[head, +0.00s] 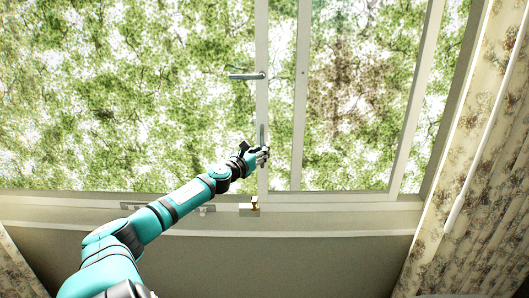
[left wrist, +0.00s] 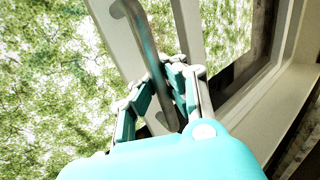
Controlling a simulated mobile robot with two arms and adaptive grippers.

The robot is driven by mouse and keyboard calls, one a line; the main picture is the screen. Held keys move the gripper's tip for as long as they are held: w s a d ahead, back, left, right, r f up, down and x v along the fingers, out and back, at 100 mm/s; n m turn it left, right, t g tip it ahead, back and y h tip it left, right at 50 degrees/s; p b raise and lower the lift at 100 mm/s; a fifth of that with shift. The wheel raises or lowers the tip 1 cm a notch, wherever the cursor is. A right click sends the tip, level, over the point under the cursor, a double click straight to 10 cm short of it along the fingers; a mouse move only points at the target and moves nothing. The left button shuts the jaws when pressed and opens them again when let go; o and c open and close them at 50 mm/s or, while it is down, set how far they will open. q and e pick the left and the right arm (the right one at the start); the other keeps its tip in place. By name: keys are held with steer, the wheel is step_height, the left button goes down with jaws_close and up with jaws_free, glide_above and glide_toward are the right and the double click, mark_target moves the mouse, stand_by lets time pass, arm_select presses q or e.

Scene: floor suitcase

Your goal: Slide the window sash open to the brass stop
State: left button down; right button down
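The window sash has a pale upright stile (head: 262,105) with a grey vertical pull handle (head: 262,133) on it. The handle shows large in the left wrist view (left wrist: 137,25). My left gripper (head: 262,155) is at the handle's lower part. In the left wrist view its fingers (left wrist: 160,85) lie on both sides of the bar and appear closed against it. The brass stop (head: 255,204) is a small block on the sill, below and slightly left of the stile.
A second upright (head: 300,100) stands right of the handle stile. A horizontal lever (head: 246,76) sits higher up. The sill (head: 330,208) runs below, with small metal fittings (head: 195,209) left of the stop. A patterned curtain (head: 480,170) hangs at the right.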

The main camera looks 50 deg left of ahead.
arm_select(q)
steer(key=c, duration=1.9)
jaws_free()
steer(key=shift+d+f, duration=0.1)
steer(key=shift+f, duration=0.25)
steer(key=shift+o, duration=1)
steer(key=shift+s+r, duration=0.1)
steer(key=shift+s, duration=0.1)
steer(key=shift+o, duration=1.2)
steer(key=shift+s+r, duration=0.1)
steer(key=shift+r, duration=0.05)
steer(key=shift+o, duration=0.6)
steer(key=v, duration=1.1)
steer(key=shift+s, duration=0.4)
arm_select(e)
steer(key=shift+s+d, duration=0.15)
steer(key=shift+d, duration=0.15)
arm_select(q)
steer(key=shift+d+r, duration=0.1)
